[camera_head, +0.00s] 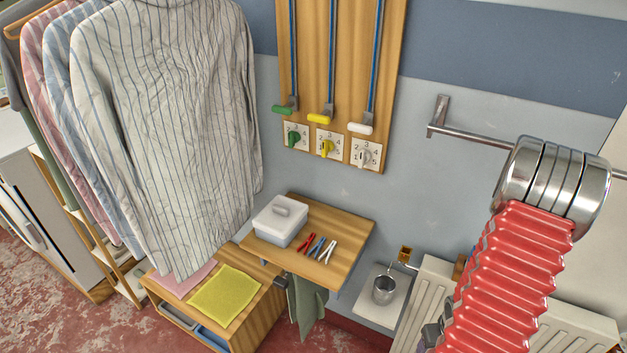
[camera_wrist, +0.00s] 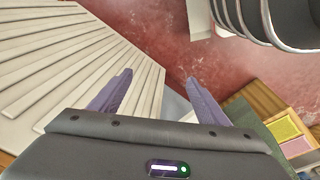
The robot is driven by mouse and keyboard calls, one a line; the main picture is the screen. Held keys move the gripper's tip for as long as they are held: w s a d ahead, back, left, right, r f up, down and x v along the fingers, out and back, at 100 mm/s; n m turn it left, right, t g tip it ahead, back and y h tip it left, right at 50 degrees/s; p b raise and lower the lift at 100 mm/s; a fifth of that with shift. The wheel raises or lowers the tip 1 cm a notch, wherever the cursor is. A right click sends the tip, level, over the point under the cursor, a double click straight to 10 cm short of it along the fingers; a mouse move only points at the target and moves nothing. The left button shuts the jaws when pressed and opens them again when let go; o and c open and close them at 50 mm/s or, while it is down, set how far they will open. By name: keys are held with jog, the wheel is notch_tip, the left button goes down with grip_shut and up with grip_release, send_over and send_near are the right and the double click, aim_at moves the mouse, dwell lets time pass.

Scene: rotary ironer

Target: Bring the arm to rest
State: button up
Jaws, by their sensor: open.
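My gripper (camera_wrist: 158,77) shows in the wrist view with its two purple fingers spread apart and nothing between them. It points down toward the red floor, beside the white ribbed radiator (camera_wrist: 85,65). In the head view my arm, with a red bellows sleeve and metal rings, runs down the right side in front of the radiator (camera_head: 430,285).
A wooden wall shelf (camera_head: 345,232) holds a white lidded box (camera_head: 281,220) and several pegs (camera_head: 318,248). A metal rail (camera_head: 475,130) is on the wall near my arm. A metal cup (camera_head: 384,290) stands left of the radiator. Striped shirts (camera_head: 165,110) hang at left.

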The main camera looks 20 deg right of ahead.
jog(key=w+a+r+g, duration=0.1)
jog(key=w+a+r, duration=0.1)
jog(key=a+r, duration=0.35)
jog(key=w+a+r, duration=0.2)
jog(key=r, duration=0.6)
jog(key=w+a+r+g, duration=0.1)
jog(key=a+r, duration=0.2)
jog(key=r, duration=0.4)
jog(key=w+a+r+n+t, duration=0.1)
jog(key=a+r+n+t, duration=0.1)
jog(key=a+r, duration=0.8)
jog(key=w+a+r+n+t+y, duration=0.1)
jog(key=a+r+t, duration=0.3)
jog(key=a+r, duration=0.7)
jog(key=a+n, duration=0.1)
jog(key=a, duration=0.2)
jog(key=shift+w+r, duration=0.2)
jog(key=shift+w, duration=0.1)
jog(key=shift+c, duration=0.3)
